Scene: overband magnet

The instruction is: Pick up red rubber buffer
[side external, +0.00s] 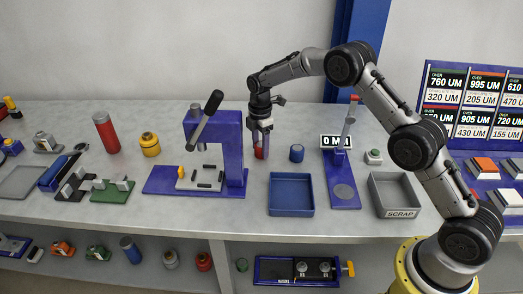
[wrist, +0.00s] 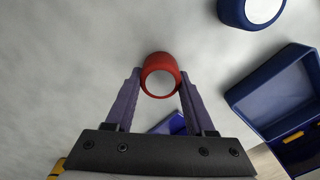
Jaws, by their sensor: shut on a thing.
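The red rubber buffer (side external: 260,154) is a short red cylinder with a pale end face. In the wrist view the buffer (wrist: 160,75) sits between the tips of my two purple fingers, which press on its sides. My gripper (side external: 260,147) is shut on it and points down over the bench, right of the purple press. In the wrist view my gripper (wrist: 160,88) shows both fingers beside the buffer. The fingers partly hide the buffer in the side view. I cannot tell whether its lower end touches the bench.
A blue cylinder (side external: 297,153) stands to the right, behind a blue tray (side external: 291,209). The purple press (side external: 233,150) stands close on the left. A gauge stand (side external: 340,185) and a grey scrap tray (side external: 396,211) are further right. Bare bench lies around my gripper.

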